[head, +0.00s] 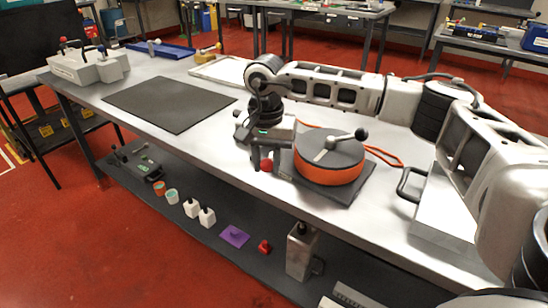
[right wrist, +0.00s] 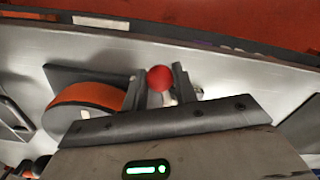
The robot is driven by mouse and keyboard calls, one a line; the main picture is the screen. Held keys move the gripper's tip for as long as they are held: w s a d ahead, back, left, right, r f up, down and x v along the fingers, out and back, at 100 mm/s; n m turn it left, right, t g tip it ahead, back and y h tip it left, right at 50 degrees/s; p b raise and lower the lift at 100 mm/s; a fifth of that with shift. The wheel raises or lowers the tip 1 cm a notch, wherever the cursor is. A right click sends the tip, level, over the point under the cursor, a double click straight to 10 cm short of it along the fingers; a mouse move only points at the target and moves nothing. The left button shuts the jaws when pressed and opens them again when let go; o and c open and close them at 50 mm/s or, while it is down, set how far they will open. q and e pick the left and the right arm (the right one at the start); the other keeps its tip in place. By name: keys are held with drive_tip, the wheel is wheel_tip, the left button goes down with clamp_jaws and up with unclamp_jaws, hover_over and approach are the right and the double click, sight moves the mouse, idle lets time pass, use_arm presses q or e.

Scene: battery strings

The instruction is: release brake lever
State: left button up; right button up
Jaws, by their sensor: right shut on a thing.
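The brake lever's red ball knob (head: 266,165) shows beside the orange-sided drum (head: 325,175), low between the fingers of my right gripper (head: 264,160). In the right wrist view the red knob (right wrist: 160,78) sits between the two fingertips of the right gripper (right wrist: 158,88), which is shut on it. The lever's shaft is mostly hidden by the fingers. The drum (right wrist: 75,108) lies just left of the fingers in that view. It has a grey top with a crank arm and a black knob (head: 361,134). My left gripper is not in view.
The drum stands on a dark base plate (head: 345,192) on the grey workbench (head: 200,75). A dark mat (head: 168,104) lies to the left, with a grey case (head: 90,66) beyond it. A metal box with a black handle (head: 410,182) stands right. Several small items fill the lower shelf.

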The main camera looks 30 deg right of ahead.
drive_tip(key=shift+w+a+m, duration=0.45)
drive_tip(key=shift+w+m, duration=0.05)
drive_tip(key=shift+m, duration=0.6)
drive_tip(key=shift+w, duration=0.15)
drive_tip(key=shift+w+a+m, duration=0.35)
drive_tip(key=shift+w+m, duration=0.25)
drive_tip(key=shift+m, duration=0.7)
